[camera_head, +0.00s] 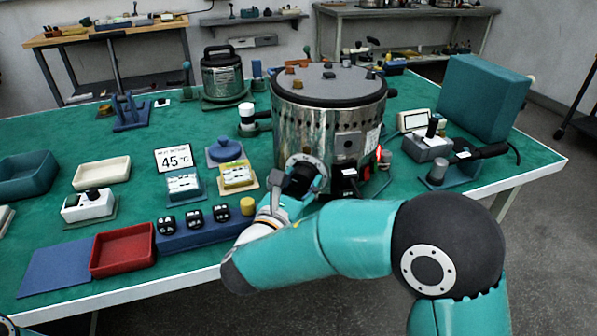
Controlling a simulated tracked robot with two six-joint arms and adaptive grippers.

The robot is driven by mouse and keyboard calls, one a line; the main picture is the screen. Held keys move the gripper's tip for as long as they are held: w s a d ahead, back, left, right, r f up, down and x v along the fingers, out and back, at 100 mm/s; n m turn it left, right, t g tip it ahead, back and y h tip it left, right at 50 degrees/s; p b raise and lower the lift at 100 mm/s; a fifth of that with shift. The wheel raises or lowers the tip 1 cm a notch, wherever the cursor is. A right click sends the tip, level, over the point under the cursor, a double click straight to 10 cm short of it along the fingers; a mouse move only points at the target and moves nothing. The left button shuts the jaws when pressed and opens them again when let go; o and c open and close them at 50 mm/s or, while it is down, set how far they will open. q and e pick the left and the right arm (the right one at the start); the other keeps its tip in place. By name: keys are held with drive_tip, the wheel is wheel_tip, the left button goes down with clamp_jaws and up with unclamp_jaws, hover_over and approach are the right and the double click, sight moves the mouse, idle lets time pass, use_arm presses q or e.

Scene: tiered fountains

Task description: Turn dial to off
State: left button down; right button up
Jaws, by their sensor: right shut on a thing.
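A large metal pot (300,128) with a dark lid stands on the green table. On its lower front is a dial with a pale, marked round plate (312,162). My right gripper (300,178) is dark and shut on the dial at the pot's front. The gripper hides most of the dial's knob, so its pointer and setting cannot be read. A small part of my left arm shows at the bottom left corner, but its gripper is out of view.
A sign reading 45 °C (174,157) stands left of the pot. A blue block with black switches (205,228) and a red tray (122,249) lie at the front edge. A teal box (485,95) and a grey device (428,147) stand on the right.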

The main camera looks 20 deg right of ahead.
sight(307, 131)
drive_tip(key=n+p, duration=0.1)
drive_tip(key=p, duration=0.1)
drive_tip(key=n+p, duration=0.4)
drive_tip(key=shift+r, duration=0.3)
drive_tip(key=shift+f+n+p, duration=0.2)
drive_tip(key=shift+n+p, duration=1.15)
drive_tip(key=shift+n, duration=0.15)
drive_tip(key=o, duration=1.2)
drive_tip(key=shift+f, duration=0.1)
drive_tip(key=shift+c, duration=0.2)
wheel_tip(307, 131, up, 10)
drive_tip(key=shift+w+f, duration=0.1)
